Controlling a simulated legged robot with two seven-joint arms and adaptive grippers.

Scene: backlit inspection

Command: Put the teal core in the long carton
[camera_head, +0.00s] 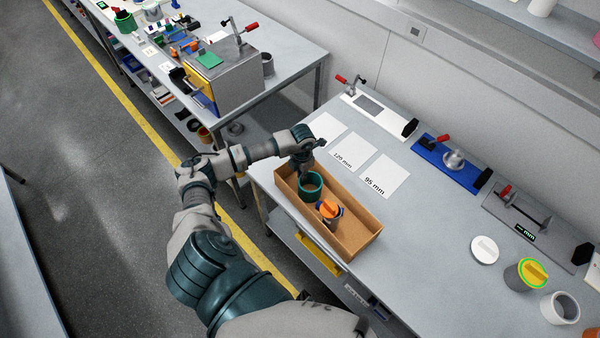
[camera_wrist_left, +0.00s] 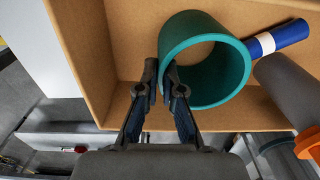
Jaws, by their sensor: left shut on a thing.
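The teal core (camera_head: 311,196) is a short, thick-walled open ring inside the long carton (camera_head: 358,213), near the carton's upper left end. In the left wrist view the teal core (camera_wrist_left: 238,75) has its open bore facing the camera. My left gripper (camera_head: 304,167) reaches down into that end of the carton. Its fingers (camera_wrist_left: 166,78) are shut on the core's near wall. I cannot tell whether the core touches the carton floor. My right gripper is in neither view.
An orange-topped grey cylinder (camera_head: 329,209) is in the carton beside the core, with a blue roll (camera_wrist_left: 278,38) behind it. White cards (camera_head: 386,177) lie behind the carton. Blue (camera_head: 450,160) and grey fixtures stand farther right.

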